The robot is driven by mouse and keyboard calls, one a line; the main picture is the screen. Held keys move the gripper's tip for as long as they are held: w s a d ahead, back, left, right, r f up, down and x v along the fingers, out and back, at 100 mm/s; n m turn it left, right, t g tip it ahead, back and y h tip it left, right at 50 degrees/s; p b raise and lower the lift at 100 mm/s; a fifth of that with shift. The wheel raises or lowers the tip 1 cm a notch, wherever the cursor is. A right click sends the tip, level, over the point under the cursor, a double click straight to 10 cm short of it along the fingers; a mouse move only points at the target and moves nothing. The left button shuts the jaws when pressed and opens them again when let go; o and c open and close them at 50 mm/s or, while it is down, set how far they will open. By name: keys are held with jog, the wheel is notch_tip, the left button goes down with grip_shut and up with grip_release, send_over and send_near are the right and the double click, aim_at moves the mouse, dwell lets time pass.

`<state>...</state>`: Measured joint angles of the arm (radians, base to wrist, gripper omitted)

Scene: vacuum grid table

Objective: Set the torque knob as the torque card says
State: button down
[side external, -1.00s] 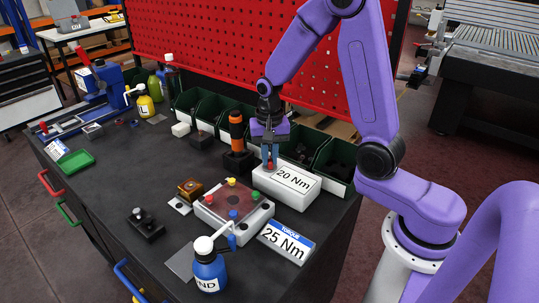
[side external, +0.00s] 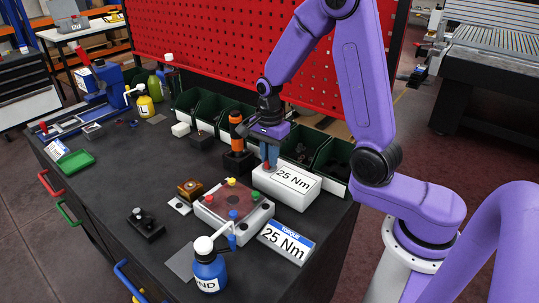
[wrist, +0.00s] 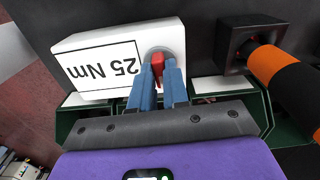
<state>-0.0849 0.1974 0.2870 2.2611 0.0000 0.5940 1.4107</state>
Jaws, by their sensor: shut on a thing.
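The box also shows in the wrist view (wrist: 85,50), with the same reading upside down. The red knob (wrist: 158,62) is on the box's top by a round grey base. My gripper (side external: 269,164) is over the box's left end. In the wrist view my gripper (wrist: 160,72) has its blue fingers shut on the knob, one on each side.
A black holder with an orange-and-black handled tool (side external: 237,132) stands just left of my gripper. Green bins (side external: 331,165) line the back behind the box. A white fixture with coloured knobs (side external: 252,222) and a blue bottle (side external: 209,270) stand in front.

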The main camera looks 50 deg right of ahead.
jog(key=shift+m, duration=0.3)
jog(key=c, duration=1.1)
grip_release()
notch_tip(320, 180, up, 18)
jog(key=shift+f, duration=0.25)
